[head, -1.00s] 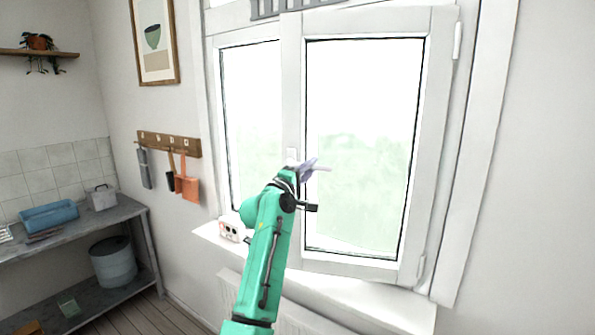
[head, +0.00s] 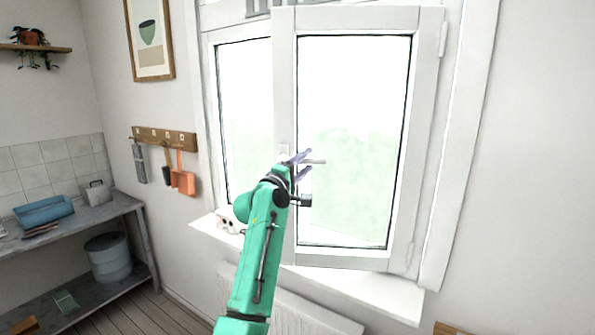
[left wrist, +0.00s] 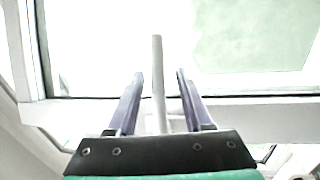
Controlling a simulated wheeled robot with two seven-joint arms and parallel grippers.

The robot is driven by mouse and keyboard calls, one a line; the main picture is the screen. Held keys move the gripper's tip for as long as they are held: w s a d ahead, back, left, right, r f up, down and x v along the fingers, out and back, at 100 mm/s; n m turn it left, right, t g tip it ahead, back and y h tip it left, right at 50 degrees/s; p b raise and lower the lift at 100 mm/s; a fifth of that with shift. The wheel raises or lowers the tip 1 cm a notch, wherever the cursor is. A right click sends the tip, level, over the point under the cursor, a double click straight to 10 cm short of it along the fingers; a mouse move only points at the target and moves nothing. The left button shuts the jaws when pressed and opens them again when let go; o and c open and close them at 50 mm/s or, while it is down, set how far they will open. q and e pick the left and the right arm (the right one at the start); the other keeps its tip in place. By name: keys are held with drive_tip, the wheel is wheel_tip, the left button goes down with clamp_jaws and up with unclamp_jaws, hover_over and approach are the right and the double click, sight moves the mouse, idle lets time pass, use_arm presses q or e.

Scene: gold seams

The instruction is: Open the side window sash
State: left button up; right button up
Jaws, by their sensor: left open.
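The side window sash (head: 423,150) is the white-framed right-hand pane in the head view, hinged on its right. Its free left edge stands out a little into the room and overlaps the left pane, so it looks ajar. The handle (head: 318,162) is a pale lever on the sash's left stile, pointing right. My left gripper (head: 306,161) is open at the handle. In the left wrist view the lever (left wrist: 158,85) stands between the two purple fingers of the gripper (left wrist: 160,74), with a gap on each side. My right gripper is not in view.
A radiator (head: 315,318) is below. The right wall is bare.

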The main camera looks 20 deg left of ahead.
use_arm(q)
drive_tip(key=b+v, duration=0.6)
drive_tip(key=v, duration=0.8)
